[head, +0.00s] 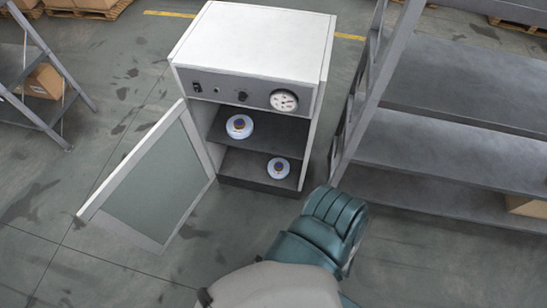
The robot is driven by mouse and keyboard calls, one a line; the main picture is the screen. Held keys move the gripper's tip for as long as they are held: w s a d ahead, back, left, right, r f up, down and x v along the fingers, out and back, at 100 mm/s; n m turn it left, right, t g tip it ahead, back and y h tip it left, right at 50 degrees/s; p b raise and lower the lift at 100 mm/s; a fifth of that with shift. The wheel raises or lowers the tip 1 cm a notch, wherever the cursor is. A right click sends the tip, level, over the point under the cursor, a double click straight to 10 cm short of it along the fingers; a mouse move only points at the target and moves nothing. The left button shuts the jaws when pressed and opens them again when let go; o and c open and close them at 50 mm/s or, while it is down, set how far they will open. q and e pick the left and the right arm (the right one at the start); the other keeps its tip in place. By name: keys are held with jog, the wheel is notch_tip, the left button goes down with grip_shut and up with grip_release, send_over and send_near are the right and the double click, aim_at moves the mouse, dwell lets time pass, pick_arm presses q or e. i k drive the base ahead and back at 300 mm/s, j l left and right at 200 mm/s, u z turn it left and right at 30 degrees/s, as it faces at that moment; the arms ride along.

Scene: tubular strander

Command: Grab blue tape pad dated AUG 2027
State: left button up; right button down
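Two round tape pads with pale blue-white rims and dark centres are in the open cabinet. The upper pad (239,126) rests on the upper shelf, left of its middle. The lower pad (278,168) is on the bottom level, towards the right. No date can be read on either pad at this size, so I cannot tell which is dated AUG 2027.
The white cabinet (251,38) has its door (150,186) swung open to the left, with a gauge (284,100) above the shelves. A grey shelving rack (458,140) stands close on the right. A box (43,82) sits on a rack at left. Floor in front is clear.

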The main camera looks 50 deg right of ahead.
aim_at(278, 168)
jog(key=z, duration=1.9)
